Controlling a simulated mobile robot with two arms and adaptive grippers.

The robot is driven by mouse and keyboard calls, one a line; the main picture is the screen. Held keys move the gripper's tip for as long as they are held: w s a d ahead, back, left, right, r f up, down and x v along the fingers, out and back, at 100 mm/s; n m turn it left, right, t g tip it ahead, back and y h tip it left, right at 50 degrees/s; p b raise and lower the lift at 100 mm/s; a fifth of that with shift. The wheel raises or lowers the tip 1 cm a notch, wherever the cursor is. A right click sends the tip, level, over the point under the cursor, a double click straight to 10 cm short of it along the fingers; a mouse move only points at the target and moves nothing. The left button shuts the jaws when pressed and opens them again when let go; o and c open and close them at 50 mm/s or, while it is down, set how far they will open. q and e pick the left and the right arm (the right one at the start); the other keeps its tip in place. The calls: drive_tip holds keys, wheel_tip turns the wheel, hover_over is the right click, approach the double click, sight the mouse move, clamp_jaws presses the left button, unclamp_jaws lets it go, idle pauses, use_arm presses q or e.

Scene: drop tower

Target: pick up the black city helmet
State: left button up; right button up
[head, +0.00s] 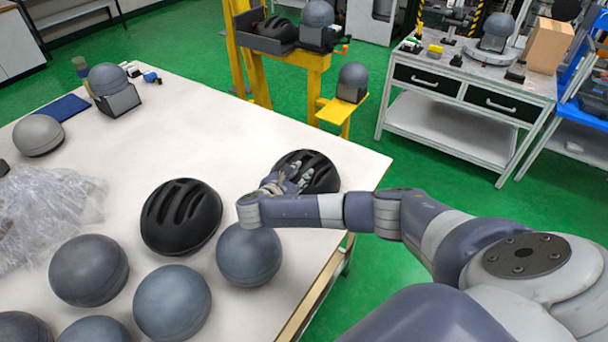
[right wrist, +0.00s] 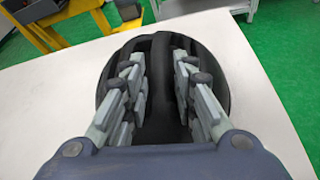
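A black vented helmet (head: 318,172) lies crown up near the table's right edge in the head view. My right gripper (head: 285,182) is over it. In the right wrist view the same helmet (right wrist: 160,60) fills the middle, and the two open fingers of my right gripper (right wrist: 160,85) stand on either side of its central ribs, with a gap between them. I cannot tell whether they touch the shell. A second black vented helmet (head: 181,217) sits to the left on the table. I cannot tell which one is the city helmet. My left gripper is not in view.
Several grey ball-like headforms, one a blue-grey ball (head: 249,256), stand at the front of the white table (head: 215,120). Crumpled clear plastic (head: 50,215) lies at left. A yellow stand (head: 255,75) with another black helmet (head: 275,28) is behind the table.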

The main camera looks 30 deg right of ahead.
drive_tip(key=shift+w+d+f, duration=0.3)
drive_tip(key=shift+d, duration=0.3)
drive_tip(key=shift+r, duration=0.1)
clamp_jaws()
